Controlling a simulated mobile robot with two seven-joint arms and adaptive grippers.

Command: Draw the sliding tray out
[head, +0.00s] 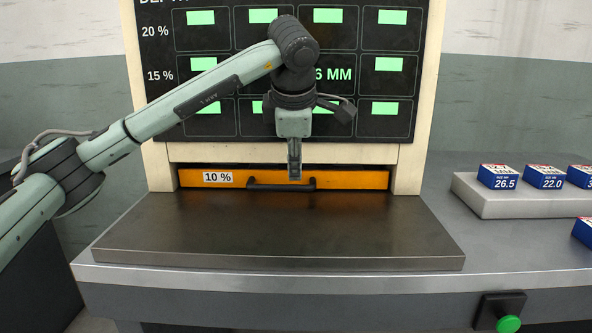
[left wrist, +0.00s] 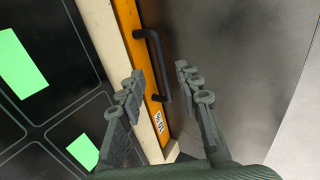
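The sliding tray shows as an orange front (head: 350,179) with a "10 %" label, set in the slot under the black panel. A black bar handle (head: 268,187) is fixed across its middle; it also shows in the left wrist view (left wrist: 154,52). My left gripper (head: 294,178) points down at the handle, its fingertips overlapping the bar in the head view. In the left wrist view the left gripper (left wrist: 159,68) is open, its two fingers apart with the handle seen between and beyond them. I cannot tell whether they touch it. My right gripper is not in view.
A bare dark metal plate (head: 270,235) lies in front of the tray on the grey bench (head: 440,277). The black panel (head: 350,120) stands behind. Blue boxes (head: 497,177) stand on a light block at right. A green button (head: 508,324) is on the bench front.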

